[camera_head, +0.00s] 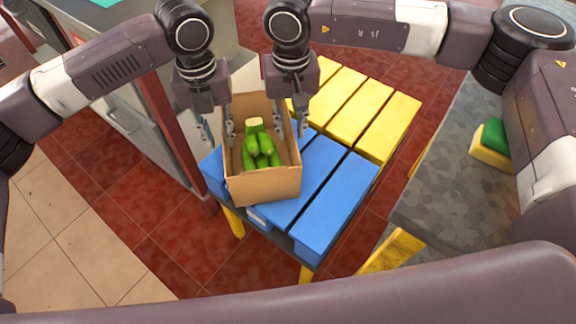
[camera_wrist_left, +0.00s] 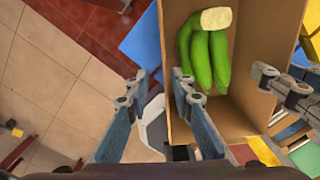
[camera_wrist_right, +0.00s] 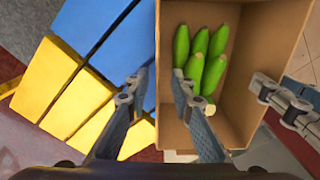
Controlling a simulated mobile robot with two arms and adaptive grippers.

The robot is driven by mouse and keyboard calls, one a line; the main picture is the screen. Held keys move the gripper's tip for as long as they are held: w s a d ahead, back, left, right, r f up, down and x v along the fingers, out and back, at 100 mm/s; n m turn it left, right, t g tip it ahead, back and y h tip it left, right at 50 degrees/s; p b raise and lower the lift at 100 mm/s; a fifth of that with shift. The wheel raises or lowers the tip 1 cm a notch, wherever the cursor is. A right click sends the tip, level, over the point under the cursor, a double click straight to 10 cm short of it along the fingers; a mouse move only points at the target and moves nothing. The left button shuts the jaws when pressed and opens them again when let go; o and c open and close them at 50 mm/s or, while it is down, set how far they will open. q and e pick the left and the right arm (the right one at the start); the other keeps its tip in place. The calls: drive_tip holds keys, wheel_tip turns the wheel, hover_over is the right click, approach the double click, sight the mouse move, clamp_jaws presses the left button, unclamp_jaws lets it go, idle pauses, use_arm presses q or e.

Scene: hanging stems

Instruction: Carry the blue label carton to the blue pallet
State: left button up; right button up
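The brown open-top carton (camera_head: 262,186) holds several green bananas (camera_head: 259,150). It appears upright on the blue pallet (camera_head: 335,205), towards its left end. No blue label shows on the carton's visible sides. My left gripper (camera_head: 217,128) straddles the carton's left wall, one finger outside and one inside. In the left wrist view its fingers (camera_wrist_left: 161,76) stand apart with gaps to the wall. My right gripper (camera_head: 292,124) straddles the right wall the same way. In the right wrist view its fingers (camera_wrist_right: 160,76) are also apart. The carton's underside is hidden.
A yellow pallet (camera_head: 375,110) adjoins the blue one behind. A grey worktop (camera_head: 450,190) with a green and yellow object (camera_head: 492,143) stands at right. A grey cabinet (camera_head: 150,120) is close on the left. Red tiled floor (camera_head: 150,245) is clear in front.

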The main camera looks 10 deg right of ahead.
drive_tip(key=shift+w+r, duration=0.15)
drive_tip(key=shift+r, duration=0.8)
drive_tip(key=shift+w+r, duration=0.1)
drive_tip(key=shift+r, duration=0.85)
